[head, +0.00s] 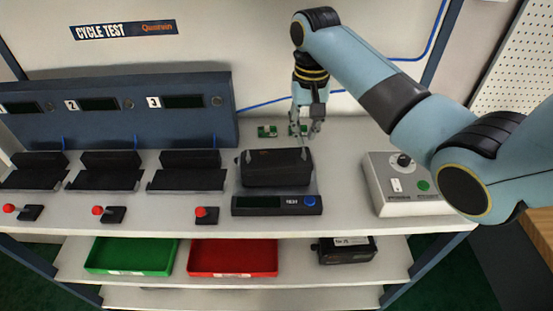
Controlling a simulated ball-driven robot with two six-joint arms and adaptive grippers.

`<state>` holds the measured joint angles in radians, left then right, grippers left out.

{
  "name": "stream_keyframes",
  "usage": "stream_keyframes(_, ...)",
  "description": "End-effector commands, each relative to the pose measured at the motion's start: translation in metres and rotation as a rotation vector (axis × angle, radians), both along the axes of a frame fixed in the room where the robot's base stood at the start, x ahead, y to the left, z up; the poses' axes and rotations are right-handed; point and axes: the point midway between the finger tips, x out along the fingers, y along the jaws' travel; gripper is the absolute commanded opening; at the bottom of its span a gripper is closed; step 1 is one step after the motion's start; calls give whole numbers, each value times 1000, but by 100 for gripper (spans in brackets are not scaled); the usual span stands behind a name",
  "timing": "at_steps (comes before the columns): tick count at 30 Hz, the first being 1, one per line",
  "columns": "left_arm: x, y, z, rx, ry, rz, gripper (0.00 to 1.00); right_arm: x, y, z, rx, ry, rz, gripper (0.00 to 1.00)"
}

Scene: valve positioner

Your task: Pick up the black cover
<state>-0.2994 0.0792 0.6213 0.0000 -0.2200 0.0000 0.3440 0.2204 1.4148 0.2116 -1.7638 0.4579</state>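A black box-shaped cover (277,168) sits on the test stand (277,205), which has a small display and a blue button at its front. My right gripper (306,137) points down just behind the cover's right rear edge, with its fingers apart and nothing seen between them. I cannot tell whether a fingertip touches the cover. My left gripper is not in view.
Two small green boards (267,131) lie behind the cover. A grey control box (405,185) stands to the right. Several black cradles (110,172) with red-knobbed levers stand left. Below are a green tray (130,256), a red tray (232,258) and another black unit (344,250).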

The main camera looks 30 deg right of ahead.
Motion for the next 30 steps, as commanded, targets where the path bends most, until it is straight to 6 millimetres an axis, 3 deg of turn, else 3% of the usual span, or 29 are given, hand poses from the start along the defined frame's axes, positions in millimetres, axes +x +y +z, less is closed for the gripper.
stream_keyframes(13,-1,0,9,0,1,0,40,-1,-1,-54,0,1,1,12)
stream_keyframes(21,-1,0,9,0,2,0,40,0,-1,-58,-1,-2,2,12)
stream_keyframes(24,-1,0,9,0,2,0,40,0,-1,-58,-1,-2,2,0)
stream_keyframes(30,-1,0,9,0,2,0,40,0,-2,-58,-1,-2,2,0)
